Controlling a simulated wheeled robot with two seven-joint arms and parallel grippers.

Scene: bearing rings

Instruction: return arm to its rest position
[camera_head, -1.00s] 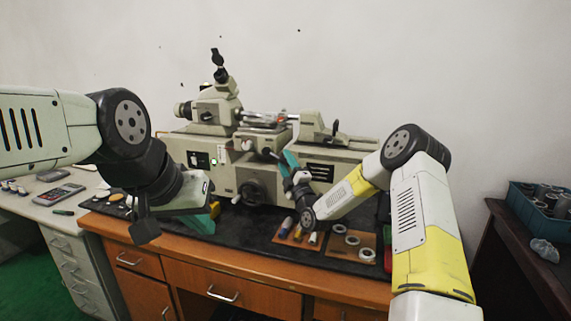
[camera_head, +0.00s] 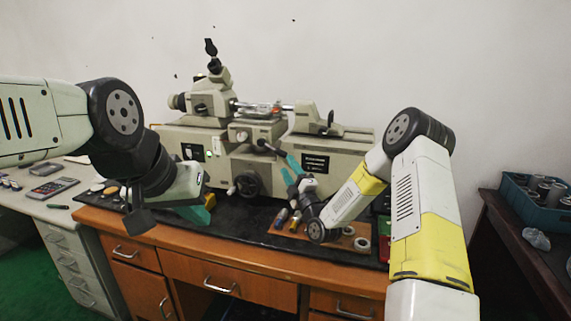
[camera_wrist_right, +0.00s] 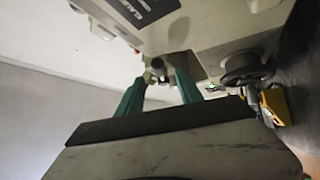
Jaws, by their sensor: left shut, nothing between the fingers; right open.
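My right arm (camera_head: 425,205) reaches from the lower right, bends at a dark elbow joint and comes in over the desk mat. Its gripper (camera_head: 288,160) has teal fingers in front of the machine's body. In the right wrist view the two fingers (camera_wrist_right: 158,88) stand apart with nothing held between them, and the machine lies beyond them. My left arm (camera_head: 40,120) comes in from the left. Its gripper (camera_head: 209,202) points down near the mat's left part. Its teal fingers are partly hidden by the wrist and look shut and empty.
A grey-green measuring machine (camera_head: 250,150) fills the back of the black mat (camera_head: 250,226). Small rings (camera_head: 362,243) and tools lie on a brown board, partly behind my right wrist. A blue crate (camera_head: 535,200) stands on a dark table at right. A phone (camera_head: 55,189) lies at left.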

